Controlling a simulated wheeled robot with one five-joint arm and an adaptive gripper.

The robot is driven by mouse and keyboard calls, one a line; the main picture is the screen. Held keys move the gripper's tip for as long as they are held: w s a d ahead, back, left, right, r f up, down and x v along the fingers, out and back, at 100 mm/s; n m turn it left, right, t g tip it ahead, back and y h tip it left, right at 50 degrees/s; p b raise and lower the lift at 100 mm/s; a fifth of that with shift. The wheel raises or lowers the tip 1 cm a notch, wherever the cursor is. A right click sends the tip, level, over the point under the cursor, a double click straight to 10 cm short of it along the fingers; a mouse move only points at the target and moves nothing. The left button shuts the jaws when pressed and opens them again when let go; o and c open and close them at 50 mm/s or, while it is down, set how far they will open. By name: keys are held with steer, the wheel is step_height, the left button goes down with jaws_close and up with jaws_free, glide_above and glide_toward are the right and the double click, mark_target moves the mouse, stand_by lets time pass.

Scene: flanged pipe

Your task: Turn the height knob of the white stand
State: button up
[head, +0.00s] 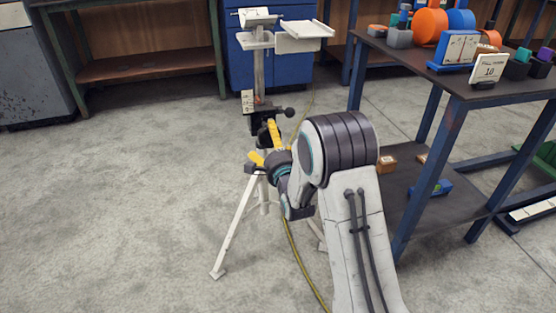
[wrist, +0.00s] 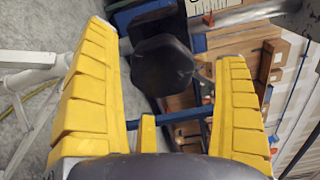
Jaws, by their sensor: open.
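The white stand (head: 259,75) stands upright on tripod legs in the middle of the head view. A black clamp block (head: 262,117) is on its column, with a small round black knob (head: 289,112) sticking out to the right. My gripper (head: 266,144) has its yellow fingers apart just below and in front of this block. In the wrist view a dark, many-sided knob (wrist: 162,66) lies ahead between the open fingers. It looks apart from both fingers. I cannot tell surely which knob of the head view it is. My arm hides part of the stand's lower right.
A workbench (head: 458,92) with coloured parts and a sign (head: 489,69) stands close on the right. A blue cabinet (head: 235,63) and a green-framed bench (head: 146,65) are behind. A yellow cable (head: 299,255) runs along the floor. The floor at left is clear.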

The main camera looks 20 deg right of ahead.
mark_target(271, 139)
steer(key=s, duration=1)
steer(key=shift+r, duration=0.1)
steer(key=shift+w+d+n, duration=0.1)
steer(key=shift+w+n, duration=2.1)
steer(key=shift+n, duration=0.85)
steer(key=shift+w+d+n, duration=0.1)
steer(key=shift+w+n, duration=2.05)
steer(key=shift+n, duration=0.85)
steer(key=shift+w+n, duration=2.2)
steer(key=shift+n, duration=0.85)
